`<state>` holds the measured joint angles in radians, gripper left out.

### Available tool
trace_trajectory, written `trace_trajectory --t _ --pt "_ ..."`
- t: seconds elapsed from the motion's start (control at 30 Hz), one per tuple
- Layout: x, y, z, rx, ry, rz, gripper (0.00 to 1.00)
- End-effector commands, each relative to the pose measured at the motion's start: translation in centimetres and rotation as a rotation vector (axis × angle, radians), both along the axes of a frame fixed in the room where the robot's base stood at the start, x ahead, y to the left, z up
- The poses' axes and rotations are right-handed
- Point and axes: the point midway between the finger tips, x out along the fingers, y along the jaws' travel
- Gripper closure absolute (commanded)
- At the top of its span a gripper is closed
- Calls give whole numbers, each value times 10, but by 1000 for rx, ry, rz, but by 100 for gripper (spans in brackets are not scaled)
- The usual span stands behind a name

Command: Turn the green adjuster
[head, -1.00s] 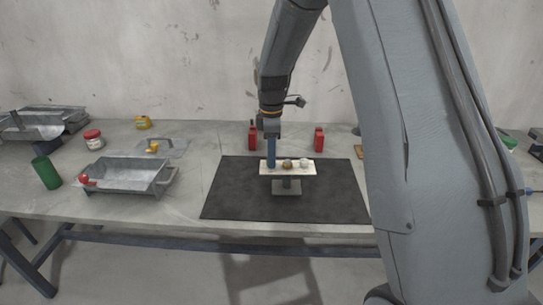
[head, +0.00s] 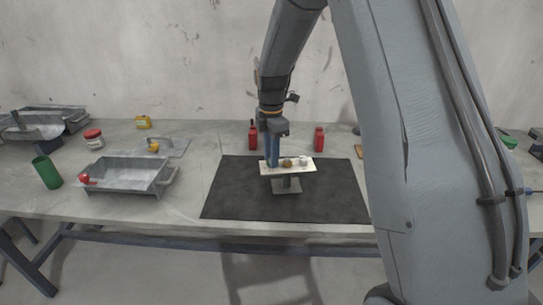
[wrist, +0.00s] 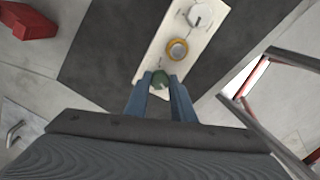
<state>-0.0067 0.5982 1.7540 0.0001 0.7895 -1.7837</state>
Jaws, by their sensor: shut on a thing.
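The positioner is a pale plate (head: 296,170) on a short stand, set on a dark mat (head: 235,190). In the wrist view the plate (wrist: 203,48) carries a green adjuster (wrist: 160,78), a yellow-brown knob (wrist: 177,49) and a white knob (wrist: 198,15) in a row. My gripper (wrist: 160,90) is shut on the green adjuster, with one blue finger on each side of it. In the head view my gripper (head: 272,164) points down at the plate's left end and hides the green adjuster. The brown knob (head: 287,163) and the white knob (head: 303,160) show to its right.
Two red bottles (head: 253,136) (head: 319,139) stand behind the mat. A metal tray (head: 128,176), a green cylinder (head: 46,172) and a red-and-white jar (head: 94,138) are on the left. The mat around the stand is clear.

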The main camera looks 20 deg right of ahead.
Motion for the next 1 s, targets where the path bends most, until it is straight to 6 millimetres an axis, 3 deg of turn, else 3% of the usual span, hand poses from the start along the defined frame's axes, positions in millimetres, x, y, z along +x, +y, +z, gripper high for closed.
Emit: trace_trajectory --t 0.77,0.8,0.9,1.0 --pt "1 0 1 -1 -2 -1 100" --pt "1 0 1 -1 -2 -1 74" --pt "1 0 1 -1 -2 -1 59" --pt "0 0 1 0 -1 -1 59"
